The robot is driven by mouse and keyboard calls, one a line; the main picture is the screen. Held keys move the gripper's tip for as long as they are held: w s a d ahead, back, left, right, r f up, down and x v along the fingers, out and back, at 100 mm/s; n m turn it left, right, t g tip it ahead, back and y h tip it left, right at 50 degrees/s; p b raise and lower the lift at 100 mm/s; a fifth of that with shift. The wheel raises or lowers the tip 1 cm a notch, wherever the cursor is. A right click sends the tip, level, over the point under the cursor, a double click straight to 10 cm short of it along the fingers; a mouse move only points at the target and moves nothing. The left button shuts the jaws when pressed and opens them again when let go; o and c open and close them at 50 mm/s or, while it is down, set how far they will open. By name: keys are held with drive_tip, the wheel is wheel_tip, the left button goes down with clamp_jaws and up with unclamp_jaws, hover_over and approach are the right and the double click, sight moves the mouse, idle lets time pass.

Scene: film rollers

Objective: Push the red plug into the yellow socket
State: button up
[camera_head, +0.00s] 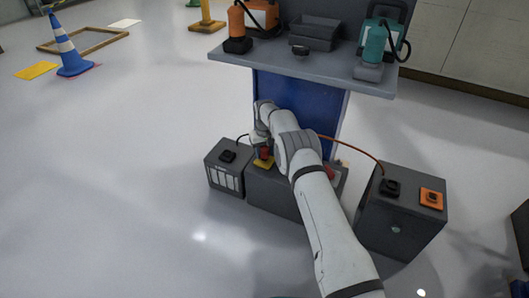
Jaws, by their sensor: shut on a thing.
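The red plug (264,153) shows as a small red piece just below the end of my arm. The yellow socket (263,163) is on top of the middle grey box, directly under the red plug. My gripper (263,147) points down over the socket and is shut on the red plug. The plug is at or just above the socket; I cannot tell how deep it sits. My arm hides much of the middle box and part of the gripper.
A grey box (226,178) with a black socket stands left. A larger grey box (398,226) with black and orange sockets (431,199) stands right. An orange cable (358,147) arches to it. A grey shelf (230,56) holding tools overhangs behind. Open floor lies left.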

sight(265, 159)
drive_tip(key=shift+s+f, duration=0.15)
drive_tip(key=shift+f, duration=0.6)
drive_tip(key=shift+s+f, duration=0.1)
drive_tip(key=shift+f, duration=0.6)
idle(0.3)
drive_tip(key=shift+r, duration=0.4)
idle(0.7)
drive_tip(key=shift+s+d+f, duration=0.1)
drive_tip(key=shift+s+f, duration=0.05)
idle(0.9)
drive_tip(key=shift+s+f, duration=0.1)
drive_tip(key=shift+f, duration=0.85)
idle(0.7)
drive_tip(key=r+p, duration=0.2)
drive_tip(key=p, duration=0.1)
drive_tip(key=r+p, duration=0.1)
drive_tip(key=shift+w+r+p, duration=0.25)
drive_tip(key=shift+r+p, duration=0.05)
drive_tip(key=shift+p, duration=0.1)
drive_tip(key=shift+r, duration=0.15)
